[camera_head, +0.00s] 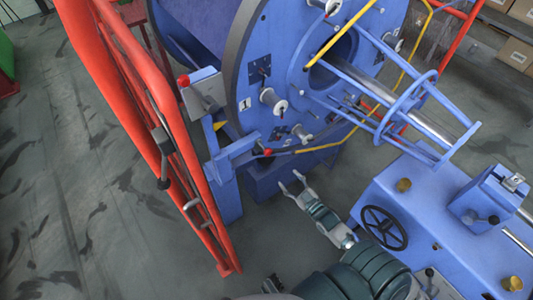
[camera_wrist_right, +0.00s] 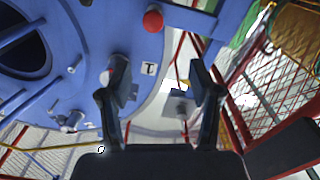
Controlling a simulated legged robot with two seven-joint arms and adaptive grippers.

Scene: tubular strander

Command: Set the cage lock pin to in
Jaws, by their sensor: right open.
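The cage lock pin, as far as I can tell, is the red knob (camera_head: 267,152) at the end of a blue bracket (camera_head: 232,150), beside the lower rim of the blue cage disc (camera_head: 262,45). Whether the pin is in or out is too small to tell. In the right wrist view the red knob (camera_wrist_right: 152,21) shows at the top, beyond my fingers. My right gripper (camera_head: 291,181) is open and empty, below and to the right of the knob, apart from it. Its two open fingers also show in the wrist view (camera_wrist_right: 158,75). My left gripper is not in view.
A red guard rail (camera_head: 150,100) stands left of the bracket. A grey box (camera_head: 204,92) with another red knob is above it. Yellow strand (camera_head: 320,147) runs just right of the pin. A blue housing with a black handwheel (camera_head: 384,228) stands at the right.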

